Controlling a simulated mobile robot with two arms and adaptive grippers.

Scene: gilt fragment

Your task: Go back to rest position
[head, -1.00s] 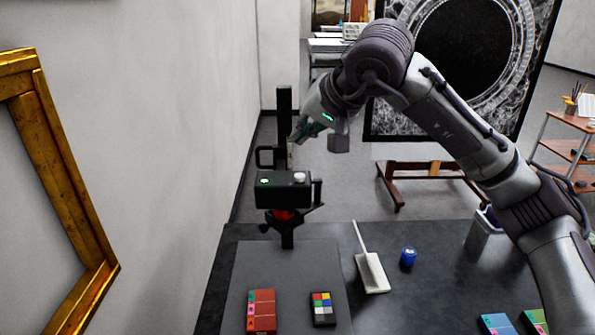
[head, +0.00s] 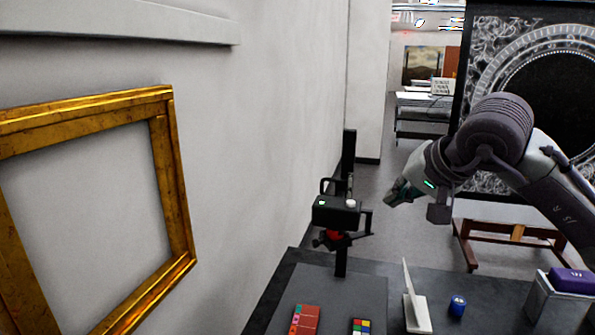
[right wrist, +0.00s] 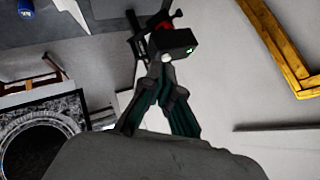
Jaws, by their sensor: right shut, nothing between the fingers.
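My right gripper (head: 399,194) is in the air right of the black device on the stand (head: 338,211), apart from it in the head view. Its fingers are together with nothing between them. In the right wrist view the fingers (right wrist: 163,84) show below the black device (right wrist: 172,44), which has a green light. My left gripper is in neither view.
A gilt frame (head: 182,220) hangs on the left wall. The dark table (head: 275,305) bears a red box (head: 305,320), a colour chart (head: 362,327), a white scoop-like tool (head: 416,315), a blue jar (head: 457,306) and a grey bin (head: 553,303). A chalk-drawn board (head: 480,70) stands behind my right arm.

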